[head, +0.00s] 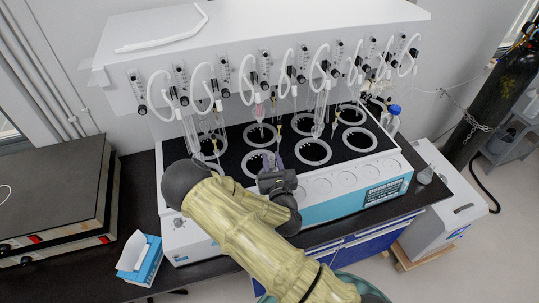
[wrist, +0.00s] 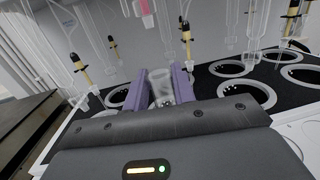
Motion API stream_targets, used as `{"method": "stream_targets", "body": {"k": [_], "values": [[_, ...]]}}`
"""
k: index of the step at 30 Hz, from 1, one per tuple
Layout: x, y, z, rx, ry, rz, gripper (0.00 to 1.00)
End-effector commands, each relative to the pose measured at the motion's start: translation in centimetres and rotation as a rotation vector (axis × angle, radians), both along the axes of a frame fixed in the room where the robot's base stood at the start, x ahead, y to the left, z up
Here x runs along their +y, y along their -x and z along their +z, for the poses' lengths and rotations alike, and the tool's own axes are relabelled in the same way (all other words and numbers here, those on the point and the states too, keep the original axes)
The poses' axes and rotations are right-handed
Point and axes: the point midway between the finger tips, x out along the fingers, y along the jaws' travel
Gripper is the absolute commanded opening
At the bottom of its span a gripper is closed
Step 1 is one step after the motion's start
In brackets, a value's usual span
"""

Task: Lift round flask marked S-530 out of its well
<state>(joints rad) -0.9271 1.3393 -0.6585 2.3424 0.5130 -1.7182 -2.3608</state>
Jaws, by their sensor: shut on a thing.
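The round flask (wrist: 161,92) is clear glass, and its neck shows between the purple fingers of my gripper (wrist: 162,80) in the wrist view. My gripper is shut on the neck. Its round body is mostly hidden behind the gripper, so I cannot tell how deep it sits in its well. No S-530 marking is readable. In the head view my gripper (head: 273,166) is over the front row of wells in the multi distiller (head: 335,208), at a well whose ring (head: 251,168) is partly covered by my gripper.
Glass tubes (head: 320,115) and yellow-tipped stems (wrist: 187,38) hang close above and around my gripper. Empty-looking ringed wells (head: 312,151) lie to the right. A bottle with a blue cap (head: 391,120) stands at the right end. A dark hotplate (head: 60,195) is at the left.

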Motion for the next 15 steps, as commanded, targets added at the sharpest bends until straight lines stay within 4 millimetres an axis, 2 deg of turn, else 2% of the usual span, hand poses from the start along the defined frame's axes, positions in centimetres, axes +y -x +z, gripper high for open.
{"method": "stream_targets", "body": {"k": [15], "values": [[-1.5, 4.7, 0.0, -0.001, 0.002, -0.003, 0.00]]}}
